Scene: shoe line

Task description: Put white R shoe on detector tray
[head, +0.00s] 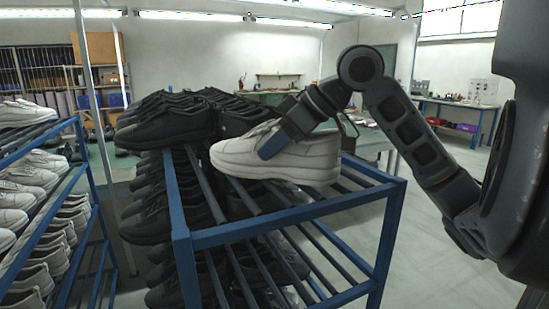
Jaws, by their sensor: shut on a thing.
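A white shoe (232,155) is at the top of the blue rack (290,231), at its near right part, with its toe to the left. Whether its sole touches the bars or hangs just above them I cannot tell. My gripper (277,143) comes from the right and above and is shut on the white shoe, with one blue-grey finger across its near side. The other finger is hidden by the shoe. I cannot read a left or right mark on the shoe. No detector tray is clearly in view.
Several black shoes (168,119) fill the rack's top left and its lower shelves. Another blue rack with white shoes (35,175) stands at the left. A workbench (455,105) stands at the back right. Open floor lies right of the rack.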

